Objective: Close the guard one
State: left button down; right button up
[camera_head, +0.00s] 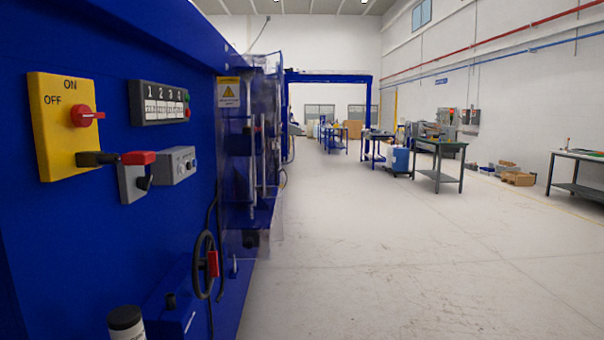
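A clear, see-through guard panel (274,165) is at the far right end of the blue machine (120,220) on the left. I see it at a steep angle, with metal rods and dark parts showing beside and through it. Its lower edge hangs over the open floor side. From this angle I cannot tell which guard is number one, nor how far open this one stands. Neither of my grippers is in view.
Open floor (400,270) lies to the right. Green worktables (438,165) stand farther back.

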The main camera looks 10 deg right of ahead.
aim_at(228, 89)
jog(key=i+l+z, duration=0.15)
jog(key=i+z, duration=0.7)
jog(key=i+l+u, duration=0.1)
jog(key=i, duration=0.4)
jog(key=i+l+u, duration=0.1)
jog(key=i, duration=0.4)
jog(key=i+l+u, duration=0.2)
jog(key=i+u, duration=0.3)
jog(key=i+l+u, duration=0.25)
jog(key=u, duration=0.25)
jog(key=i+l+u, duration=0.25)
jog(key=l+u, duration=0.25)
